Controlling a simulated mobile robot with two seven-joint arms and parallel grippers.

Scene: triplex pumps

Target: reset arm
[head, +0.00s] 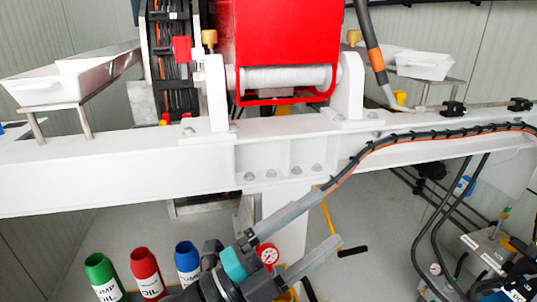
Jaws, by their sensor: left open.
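My left gripper (328,216) is at the lower middle of the head view, in front of the white beam. Its two grey fingers are spread apart and point up and to the right. Nothing shows between them that they hold. The wrist has a teal band and runs down to the bottom edge. The upper fingertip overlaps the beam's lower edge in the picture; I cannot tell how far apart they are. My right gripper does not show.
A white beam (110,168) crosses the view, carrying a red pump housing (277,45). Green (100,268), red (145,264) and blue (187,258) bottles stand at lower left. A pressure gauge (268,254) shows beside the gripper. A black cable (440,135) runs along the beam.

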